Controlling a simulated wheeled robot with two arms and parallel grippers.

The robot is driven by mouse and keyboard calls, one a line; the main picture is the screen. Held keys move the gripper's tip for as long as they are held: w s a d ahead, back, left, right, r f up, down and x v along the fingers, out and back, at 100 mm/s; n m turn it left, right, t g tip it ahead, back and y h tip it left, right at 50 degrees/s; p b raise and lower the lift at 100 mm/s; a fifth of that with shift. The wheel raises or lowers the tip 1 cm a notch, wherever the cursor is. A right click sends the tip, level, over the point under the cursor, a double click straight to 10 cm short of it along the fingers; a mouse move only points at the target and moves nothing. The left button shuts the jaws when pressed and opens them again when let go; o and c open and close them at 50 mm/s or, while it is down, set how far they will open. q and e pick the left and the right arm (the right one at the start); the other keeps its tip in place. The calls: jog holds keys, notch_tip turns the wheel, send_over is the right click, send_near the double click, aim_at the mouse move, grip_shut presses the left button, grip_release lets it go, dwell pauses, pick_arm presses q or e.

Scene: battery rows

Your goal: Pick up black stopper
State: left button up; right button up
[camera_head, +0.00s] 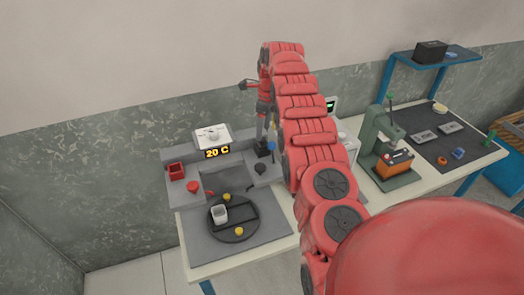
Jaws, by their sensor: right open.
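A small black knob-like piece (260,169), which looks like the black stopper, sits on the right ledge of the grey station (205,165). My right gripper (265,150) points down just above and behind it in the picture, beside a small blue piece (271,146). It is open, with nothing visible between its fingers. The fingertips are small and dark here, so I cannot tell whether they touch anything. My left gripper is not in view.
A red stopper-like piece (193,187) and a red box (176,171) are on the left ledge. My right arm hides the table's middle. A green press (385,150) stands further right.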

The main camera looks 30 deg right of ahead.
aim_at(263, 139)
jog(key=shift+a+f, duration=0.1)
jog(key=shift+f, duration=0.55)
notch_tip(263, 139, down, 3)
jog(key=shift+w+r+p, duration=0.15)
jog(key=shift+p, duration=0.75)
jog(key=shift+f, duration=0.3)
grip_shut()
